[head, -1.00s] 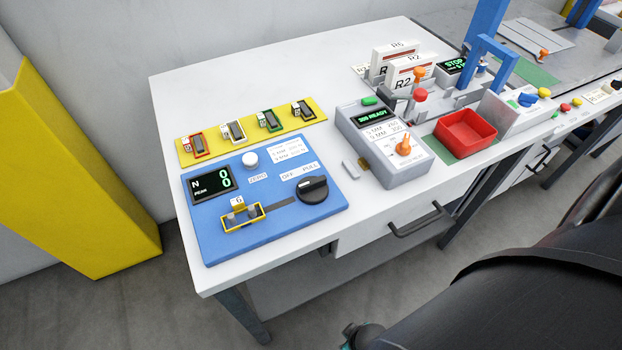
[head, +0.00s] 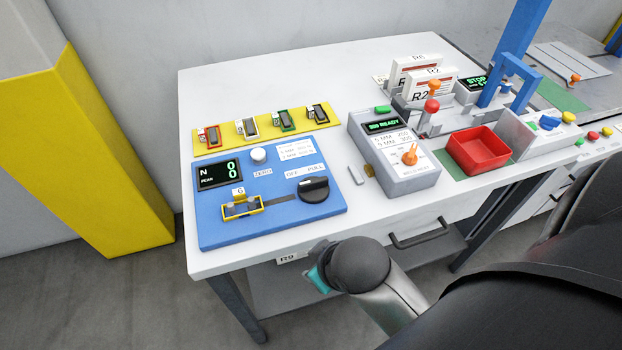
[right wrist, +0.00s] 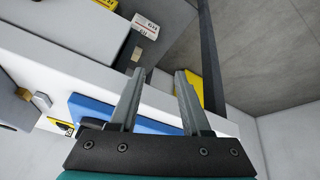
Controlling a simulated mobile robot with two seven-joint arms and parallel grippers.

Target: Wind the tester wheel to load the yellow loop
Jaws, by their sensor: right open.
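The blue tester (head: 270,205) lies at the front left of the white table. Its display (head: 219,174) reads N 0 and PEAK 0. The yellow loop (head: 242,208) lies flat around the tester's two pegs, with a tag marked 6 above it. The black wheel (head: 314,189), labelled OFF and PULL, is at the tester's right. My right arm comes in at the bottom of the head view, in front of the table edge; its fingers are hidden there. In the right wrist view my right gripper (right wrist: 160,95) is open and empty, with the blue tester beyond it. My left gripper is not in view.
A yellow strip (head: 268,127) with several coloured loops lies behind the tester. A grey device (head: 395,155) with an orange knob and a red tray (head: 478,150) stand to the right. A drawer handle (head: 420,238) sticks out below the table edge.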

